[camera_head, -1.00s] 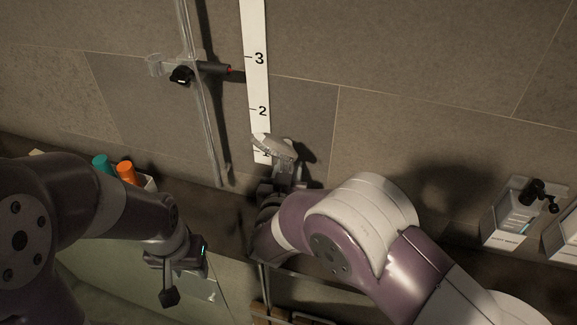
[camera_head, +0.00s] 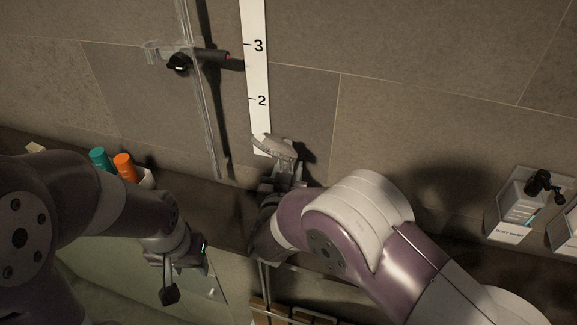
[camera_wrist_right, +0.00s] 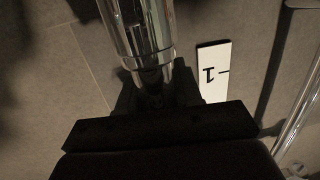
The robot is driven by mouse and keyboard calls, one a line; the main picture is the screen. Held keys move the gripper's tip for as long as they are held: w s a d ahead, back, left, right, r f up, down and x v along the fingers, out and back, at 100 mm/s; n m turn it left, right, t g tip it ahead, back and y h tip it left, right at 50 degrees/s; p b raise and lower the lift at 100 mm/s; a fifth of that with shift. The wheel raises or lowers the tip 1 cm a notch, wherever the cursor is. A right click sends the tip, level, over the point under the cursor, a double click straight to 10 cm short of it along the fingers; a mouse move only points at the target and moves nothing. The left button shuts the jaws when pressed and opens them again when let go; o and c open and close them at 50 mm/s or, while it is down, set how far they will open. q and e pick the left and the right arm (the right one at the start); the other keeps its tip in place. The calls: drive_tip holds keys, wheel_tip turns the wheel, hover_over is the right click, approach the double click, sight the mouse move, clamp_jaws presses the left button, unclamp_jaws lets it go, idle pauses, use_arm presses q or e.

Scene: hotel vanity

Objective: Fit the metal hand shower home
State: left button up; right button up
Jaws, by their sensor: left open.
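The metal hand shower (camera_head: 276,147) is in my right gripper (camera_head: 284,186), its head up in front of the lower part of the numbered strip. In the right wrist view its chrome handle (camera_wrist_right: 140,30) stands between the dark fingers (camera_wrist_right: 158,98), which are closed around it. The clear holder (camera_head: 155,52) with a black knob (camera_head: 178,63) sits on the vertical rail (camera_head: 203,100), up and left of the hand shower and apart from it. My left gripper (camera_head: 169,280) is low at the left, open and empty; its fingers are partly hidden.
A white strip with numbers (camera_head: 257,70) runs up the wall right of the rail. A teal bottle (camera_head: 99,159) and an orange bottle (camera_head: 124,166) stand behind my left arm. Wall dispensers (camera_head: 515,210) hang at the right. The wall between holder and hand shower is clear.

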drive_tip(key=o, duration=0.4)
drive_tip(key=b+v, duration=0.3)
drive_tip(key=v, duration=0.9)
drive_tip(key=shift+s+a+r, duration=0.1)
drive_tip(key=shift+s, duration=0.25)
